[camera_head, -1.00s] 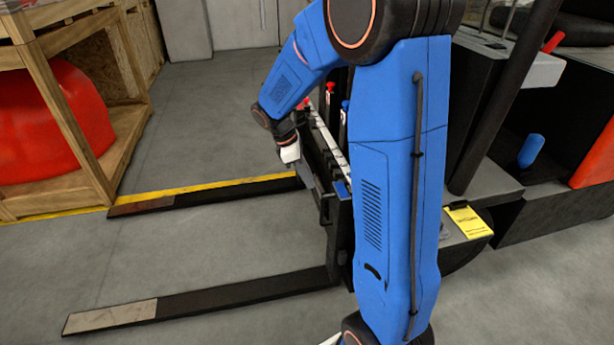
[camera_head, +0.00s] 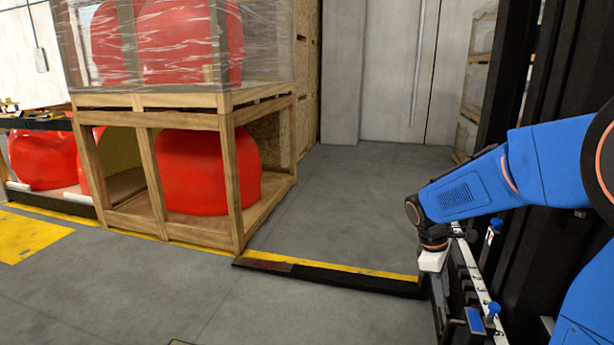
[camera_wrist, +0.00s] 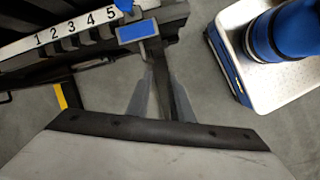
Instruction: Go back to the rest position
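My gripper (camera_head: 434,284) hangs at the end of my blue arm, beside the forklift's black fork carriage at the lower right of the head view. In the wrist view my gripper (camera_wrist: 160,78) shows two grey fingers with a gap between them; I see nothing held. Below them is a dark carriage bar, which I cannot tell to be touching or apart. The carriage's white numbered strip (camera_wrist: 62,33), with a blue block (camera_wrist: 137,31) at its end, lies at the upper left. My arm's upper part is cut off at the right edge of the head view.
A wooden crate (camera_head: 228,180) holding a red nosecone (camera_head: 190,170) stands left of centre, with a wrapped crate on top. A fork (camera_head: 330,279) lies low along the yellow floor line. Grey floor is open before the doors (camera_head: 385,70). The forklift mast (camera_head: 555,90) rises at right.

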